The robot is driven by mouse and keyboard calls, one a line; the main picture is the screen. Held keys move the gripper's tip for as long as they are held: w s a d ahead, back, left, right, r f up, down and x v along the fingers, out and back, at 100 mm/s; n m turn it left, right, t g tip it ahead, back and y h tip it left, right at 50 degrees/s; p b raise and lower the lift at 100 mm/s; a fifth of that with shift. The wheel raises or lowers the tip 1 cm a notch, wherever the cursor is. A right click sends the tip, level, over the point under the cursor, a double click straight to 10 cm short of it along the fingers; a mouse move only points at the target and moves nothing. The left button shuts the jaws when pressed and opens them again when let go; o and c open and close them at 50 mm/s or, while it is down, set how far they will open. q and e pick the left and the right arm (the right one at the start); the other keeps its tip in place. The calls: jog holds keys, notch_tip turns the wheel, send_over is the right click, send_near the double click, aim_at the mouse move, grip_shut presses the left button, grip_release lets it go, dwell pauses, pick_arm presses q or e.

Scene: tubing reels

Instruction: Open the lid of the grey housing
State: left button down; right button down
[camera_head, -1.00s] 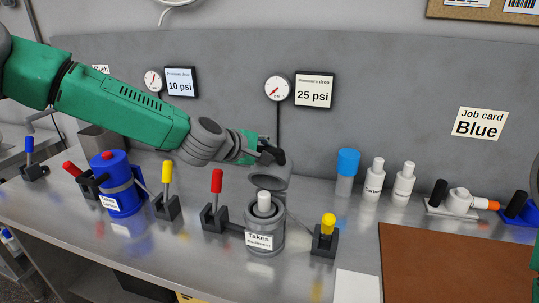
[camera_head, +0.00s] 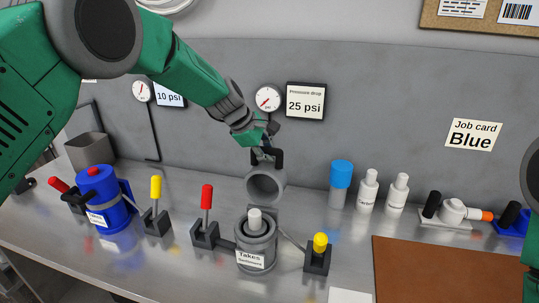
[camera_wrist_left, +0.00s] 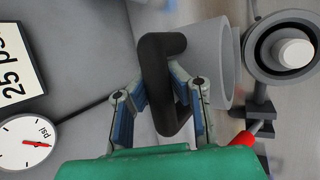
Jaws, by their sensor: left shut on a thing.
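The grey housing (camera_head: 257,254) stands on the bench with a "Takes" label on its front. A white cylinder (camera_head: 255,220) stands upright inside its open mouth. The grey lid (camera_head: 266,186) is swung up behind the mouth, its hollow underside facing forward. My left gripper (camera_head: 265,150) is at the top of the lid, shut on its black handle. In the left wrist view, the black handle (camera_wrist_left: 164,85) lies between my left gripper's fingers (camera_wrist_left: 160,100), with the lid (camera_wrist_left: 211,62) beside it and the housing's open mouth (camera_wrist_left: 283,48) at upper right. My right gripper is not in view.
A red-handled valve (camera_head: 206,220) stands left of the housing and a yellow-handled one (camera_head: 318,253) right. A blue housing (camera_head: 104,200) is further left. A blue-capped bottle (camera_head: 340,185) and white bottles (camera_head: 368,190) stand at right. Gauges hang behind.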

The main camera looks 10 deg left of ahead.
pick_arm(q)
jog(key=shift+w+a+r, duration=0.2)
jog(key=shift+w+r, duration=0.25)
jog(key=shift+r, duration=0.15)
jog(key=c, duration=1.4)
grip_release()
jog(key=shift+s+a+f, duration=0.1)
jog(key=shift+s+f, duration=0.1)
jog(key=shift+s, duration=0.05)
jog(key=shift+v, duration=6)
jog(key=shift+a, duration=0.1)
